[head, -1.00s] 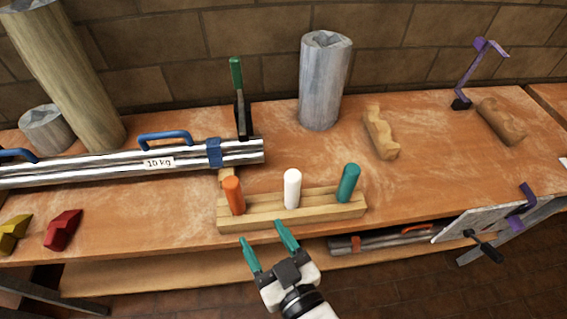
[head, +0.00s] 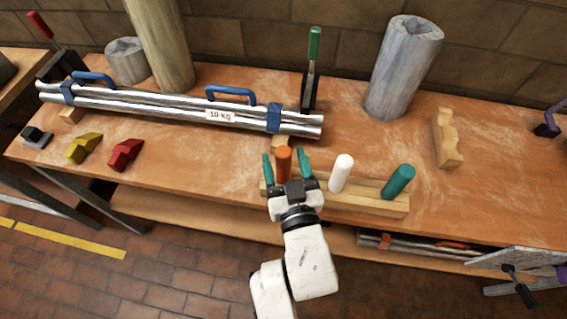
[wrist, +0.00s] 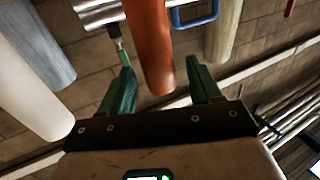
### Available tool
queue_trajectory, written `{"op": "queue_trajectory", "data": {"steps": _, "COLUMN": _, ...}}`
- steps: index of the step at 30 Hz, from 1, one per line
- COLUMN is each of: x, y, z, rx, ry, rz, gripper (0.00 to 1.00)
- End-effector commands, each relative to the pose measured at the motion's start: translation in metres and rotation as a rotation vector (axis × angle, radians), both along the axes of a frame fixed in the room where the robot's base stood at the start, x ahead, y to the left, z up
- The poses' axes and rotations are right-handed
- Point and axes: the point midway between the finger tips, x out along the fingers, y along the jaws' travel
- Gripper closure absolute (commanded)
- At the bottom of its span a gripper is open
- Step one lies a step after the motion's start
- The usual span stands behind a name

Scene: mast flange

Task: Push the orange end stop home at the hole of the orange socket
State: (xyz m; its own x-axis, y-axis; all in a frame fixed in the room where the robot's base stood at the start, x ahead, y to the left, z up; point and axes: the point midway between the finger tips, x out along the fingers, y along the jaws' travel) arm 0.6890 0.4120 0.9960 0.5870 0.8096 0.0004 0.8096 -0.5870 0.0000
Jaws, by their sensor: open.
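The orange peg (head: 283,158), which I take for the orange end stop, stands upright in the wooden rack (head: 363,203) near the bench's front edge. My gripper (head: 286,160) is open, with a teal finger on either side of the peg in the head view. In the wrist view the orange peg (wrist: 149,40) shows between and beyond the two fingers of my gripper (wrist: 162,80). I cannot make out an orange socket with a hole.
A white peg (head: 341,172) and a teal peg (head: 398,182) stand right of the orange one. Behind are a steel tube bundle (head: 175,110), a green-handled clamp (head: 313,75) and a grey cylinder (head: 402,70). Yellow (head: 82,148) and red blocks (head: 126,154) lie left.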

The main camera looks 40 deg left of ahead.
Motion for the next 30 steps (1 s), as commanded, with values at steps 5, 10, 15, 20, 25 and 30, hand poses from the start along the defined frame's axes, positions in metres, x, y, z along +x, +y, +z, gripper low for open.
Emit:
{"op": "queue_trajectory", "data": {"steps": 5, "x": 0.0102, "y": 0.0137, "z": -0.0001, "rx": -0.001, "ry": 0.0, "rz": 0.0, "gripper": 0.37}}
{"op": "queue_trajectory", "data": {"steps": 10, "x": 0.011, "y": 0.0147, "z": -0.0004, "rx": -0.001, "ry": 0.001, "rz": 0.0, "gripper": 0.37}}
{"op": "queue_trajectory", "data": {"steps": 15, "x": 0.0109, "y": 0.0146, "z": -0.0004, "rx": -0.001, "ry": 0.001, "rz": 0.0, "gripper": 0.45}}
{"op": "queue_trajectory", "data": {"steps": 20, "x": 0.0109, "y": 0.0144, "z": -0.0004, "rx": -0.001, "ry": 0.001, "rz": -0.001, "gripper": 0.61}}
{"op": "queue_trajectory", "data": {"steps": 25, "x": 0.0109, "y": 0.0144, "z": -0.0004, "rx": -0.001, "ry": 0.001, "rz": -0.001, "gripper": 0.77}}
{"op": "queue_trajectory", "data": {"steps": 30, "x": 0.0109, "y": 0.0143, "z": -0.0004, "rx": -0.001, "ry": 0.001, "rz": -0.001, "gripper": 0.93}}
